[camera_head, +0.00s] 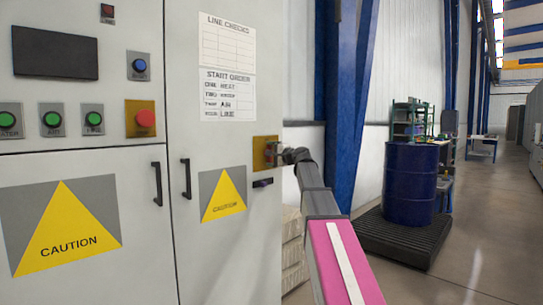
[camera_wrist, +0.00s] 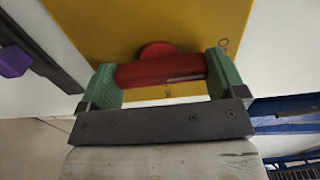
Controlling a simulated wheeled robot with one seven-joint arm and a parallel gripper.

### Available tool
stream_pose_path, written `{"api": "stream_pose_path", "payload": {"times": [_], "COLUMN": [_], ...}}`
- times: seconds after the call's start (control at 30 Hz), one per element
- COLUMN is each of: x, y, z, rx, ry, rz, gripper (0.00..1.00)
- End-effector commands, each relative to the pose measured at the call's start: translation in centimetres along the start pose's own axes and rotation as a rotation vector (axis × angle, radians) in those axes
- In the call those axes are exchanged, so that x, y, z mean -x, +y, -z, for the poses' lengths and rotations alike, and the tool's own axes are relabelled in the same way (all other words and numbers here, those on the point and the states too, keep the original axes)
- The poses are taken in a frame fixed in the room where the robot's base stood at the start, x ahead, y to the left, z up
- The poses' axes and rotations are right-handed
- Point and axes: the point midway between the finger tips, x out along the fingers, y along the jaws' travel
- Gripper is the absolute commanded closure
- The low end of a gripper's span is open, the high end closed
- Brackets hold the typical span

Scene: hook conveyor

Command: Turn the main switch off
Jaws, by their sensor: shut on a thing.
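The main switch is a red rotary handle (camera_wrist: 160,72) on a yellow plate (camera_wrist: 130,20) in the wrist view. In the head view its yellow plate (camera_head: 261,145) sits near the right edge of the grey cabinet door. My gripper (camera_wrist: 163,66) is shut on the handle, a green pad at each end of it. The handle lies nearly level in the wrist view, its right end slightly higher. Small dark marks show on the plate to the right of the handle. In the head view my gripper (camera_head: 284,155) reaches the plate from the right and partly hides the switch.
A small purple-grey latch (camera_head: 263,183) is just below the plate. Door handles (camera_head: 187,178), a red button (camera_head: 145,118) and green buttons (camera_head: 94,119) are on the cabinet to the left. A blue column (camera_head: 345,110) and blue drum (camera_head: 410,185) stand to the right.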

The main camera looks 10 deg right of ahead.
Motion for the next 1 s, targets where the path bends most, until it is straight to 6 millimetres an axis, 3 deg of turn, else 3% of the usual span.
{"api": "stream_pose_path", "payload": {"times": [0.37, 0.4, 0.43, 0.77, 1.0], "x": [0.1, 0.1, 0.1, 0.7, 4.7], "y": [0.1, 0.1, 0.1, 0.1, 0.1], "z": [-0.1, -0.1, -0.1, -0.1, -0.2], "rx": [0.012, 0.012, 0.011, 0.008, 0.008], "ry": [-0.001, -0.001, -0.001, 0.000, 0.002], "rz": [-0.002, -0.003, -0.003, -0.001, 0.000], "gripper": [0.34, 0.07, 0.00, 0.00, 0.00]}}
